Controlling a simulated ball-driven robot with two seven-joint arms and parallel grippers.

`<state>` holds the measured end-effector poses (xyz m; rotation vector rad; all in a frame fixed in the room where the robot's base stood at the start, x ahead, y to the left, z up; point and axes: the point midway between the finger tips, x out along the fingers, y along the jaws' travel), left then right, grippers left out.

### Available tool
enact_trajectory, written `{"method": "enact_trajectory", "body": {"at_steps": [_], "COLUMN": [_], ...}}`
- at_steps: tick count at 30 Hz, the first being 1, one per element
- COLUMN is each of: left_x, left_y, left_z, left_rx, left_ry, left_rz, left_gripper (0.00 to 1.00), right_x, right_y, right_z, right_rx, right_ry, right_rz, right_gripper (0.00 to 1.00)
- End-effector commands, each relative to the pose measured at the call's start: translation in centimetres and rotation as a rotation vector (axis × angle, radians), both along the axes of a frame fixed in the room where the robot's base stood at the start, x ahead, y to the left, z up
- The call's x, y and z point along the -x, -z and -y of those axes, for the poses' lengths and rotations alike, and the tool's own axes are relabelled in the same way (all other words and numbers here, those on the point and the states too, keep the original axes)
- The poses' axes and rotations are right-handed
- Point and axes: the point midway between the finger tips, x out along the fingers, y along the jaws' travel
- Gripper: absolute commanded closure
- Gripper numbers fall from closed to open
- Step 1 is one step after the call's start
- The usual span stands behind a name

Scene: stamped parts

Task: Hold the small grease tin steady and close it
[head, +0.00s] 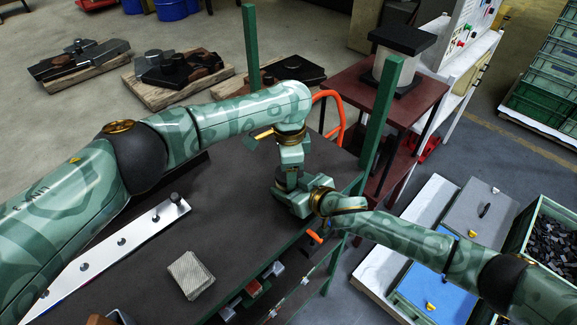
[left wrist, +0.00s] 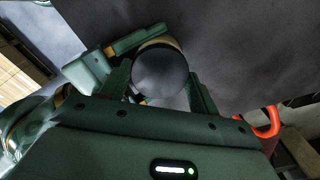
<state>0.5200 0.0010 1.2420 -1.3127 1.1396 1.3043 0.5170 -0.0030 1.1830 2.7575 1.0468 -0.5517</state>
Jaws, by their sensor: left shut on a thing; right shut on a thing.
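The small grease tin (head: 286,180) is mostly hidden between my two grippers over the dark bench. In the left wrist view its round grey lid (left wrist: 160,74) shows from above, with a tan rim at the far edge. My left gripper (head: 289,170) points down from above and is shut on the lid, one finger on each side. My right gripper (head: 290,193) comes in from the right, lower down, and is shut on the tin's body. Its fingers show beside the far edge in the left wrist view (left wrist: 136,42). I cannot tell whether the lid is fully seated.
A folded grey cloth (head: 190,274) and a pale metal strip with knobs (head: 115,245) lie on the bench (head: 235,210). Green posts (head: 383,115) rise at its edges. An orange hose (head: 331,107) curves behind my left gripper. The bench middle is clear.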

Motion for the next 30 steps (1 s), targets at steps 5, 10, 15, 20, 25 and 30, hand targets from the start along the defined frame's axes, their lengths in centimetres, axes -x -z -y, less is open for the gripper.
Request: {"method": "enact_trajectory", "body": {"at_steps": [5,10,15,20,25,30], "left_x": [0.40,0.38,0.35,0.33,0.34,0.42], "left_y": [1.04,1.02,0.92,0.83,0.74,0.71], "left_z": [0.05,0.08,0.13,0.17,0.25,0.38], "left_rx": [-0.002,-0.001,0.001,0.002,0.002,0.004], "left_ry": [-0.001,-0.001,-0.001,0.000,0.000,0.002], "left_rz": [-0.010,-0.009,-0.009,-0.008,-0.007,-0.009], "left_gripper": [0.81,0.81,0.81,0.81,0.17,0.17], "right_x": [0.12,0.11,0.11,0.10,0.08,0.00], "right_y": [-0.18,-0.20,-0.21,-0.21,-0.21,-0.19], "right_z": [-0.36,-0.37,-0.37,-0.36,-0.34,-0.24], "right_rx": [-0.005,-0.005,-0.005,-0.005,-0.005,-0.003], "right_ry": [-0.007,-0.007,-0.007,-0.007,-0.006,-0.004], "right_rz": [0.004,0.004,0.004,0.003,0.004,0.004], "right_gripper": [0.77,0.77,0.77,0.77,1.00,1.00]}}
